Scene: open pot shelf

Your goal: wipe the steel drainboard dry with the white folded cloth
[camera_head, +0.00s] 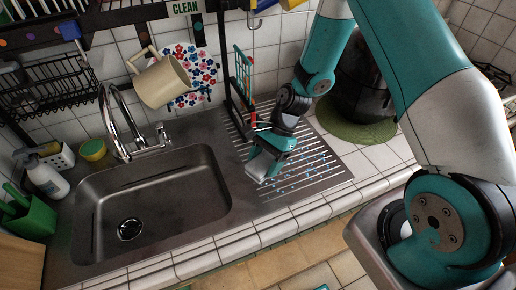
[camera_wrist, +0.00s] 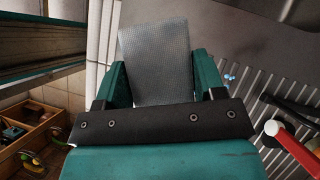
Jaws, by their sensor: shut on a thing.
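My gripper (camera_head: 258,172) is low over the left part of the ridged steel drainboard (camera_head: 334,172). Its jaws are shut on the folded cloth (camera_wrist: 158,62), which looks light grey and woven between the two teal fingers in the wrist view. In the head view the gripper mostly hides the cloth. Blue water drops (camera_head: 309,172) lie scattered on the drainboard, mainly right of the gripper. One blue drop (camera_wrist: 230,77) also shows on the ridges (camera_wrist: 245,95) in the wrist view. I cannot tell whether the cloth touches the steel.
The sink basin (camera_head: 165,205) is left of the drainboard, with a faucet (camera_head: 120,125) behind it. A cream mug (camera_head: 160,82) hangs above. A dark pot (camera_head: 362,95) stands on a green mat (camera_head: 352,128) behind right. A red-and-white object (camera_wrist: 290,145) lies close right in the wrist view.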

